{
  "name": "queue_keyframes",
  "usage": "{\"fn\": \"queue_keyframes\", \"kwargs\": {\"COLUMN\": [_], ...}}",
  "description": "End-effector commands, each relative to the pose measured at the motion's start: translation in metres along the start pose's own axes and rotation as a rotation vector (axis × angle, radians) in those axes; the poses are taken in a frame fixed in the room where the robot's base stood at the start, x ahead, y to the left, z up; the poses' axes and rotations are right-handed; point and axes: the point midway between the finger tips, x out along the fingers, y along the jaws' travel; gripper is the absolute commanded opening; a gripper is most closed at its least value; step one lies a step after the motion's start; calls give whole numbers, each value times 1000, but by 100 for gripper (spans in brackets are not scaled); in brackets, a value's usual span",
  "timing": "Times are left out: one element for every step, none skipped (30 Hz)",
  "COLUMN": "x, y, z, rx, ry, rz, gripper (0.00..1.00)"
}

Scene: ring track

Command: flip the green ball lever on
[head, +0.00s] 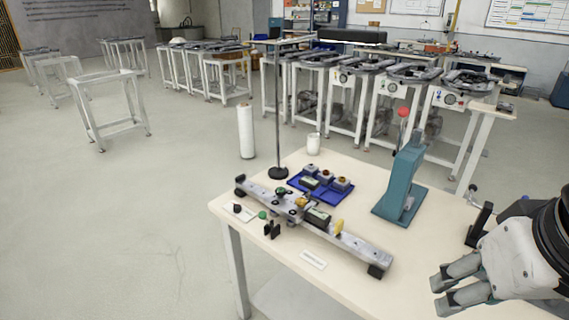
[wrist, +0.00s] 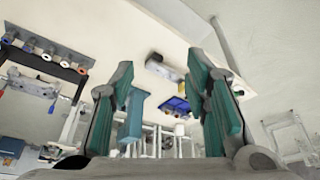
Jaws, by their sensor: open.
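A small green ball (head: 262,215) sits near the left front edge of the table, beside the long grey rail. Its stem and base are too small to make out, and I cannot tell which way it leans. My gripper (head: 440,295) is at the right of the head view, in front of the table's right side, well apart from the green ball. In the wrist view my gripper (wrist: 161,63) shows two spread fingers with teal pads and nothing between them.
The grey rail (head: 350,243) crosses the table (head: 388,230). Behind it are a blue tray (head: 335,196) with small boxes and a stand (head: 278,172). A teal press (head: 402,180) with a red ball (head: 403,112) stands right. Coloured knobs (wrist: 46,57) line a rack.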

Motion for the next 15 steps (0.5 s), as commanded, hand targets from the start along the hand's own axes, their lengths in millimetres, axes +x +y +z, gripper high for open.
{"fn": "queue_keyframes", "kwargs": {"x": [1,2,3,5,6,10,12,16,20,24,28,33,38,42,48], "y": [0,0,-1,-1,-1,-2,-3,-4,-5,-7,-9,-12,-15,-18,-22], "z": [-1,-2,-4,-6,-9,-14,-18,-23,-30,-35,-41,-49,-55,-61,-70], "rx": [-10,-20,-42,-64,-91,-138,-177,-224,-290,-343,-398,-474,-531,-587,-663], "ry": [-3,-7,-14,-21,-29,-43,-55,-67,-85,-100,-114,-132,-146,-158,-174], "rz": [2,4,8,14,19,29,37,47,61,73,85,101,113,125,141], "gripper": [25,18,9,2,0,0,0,0,0,0,0,0,0,0,0]}}
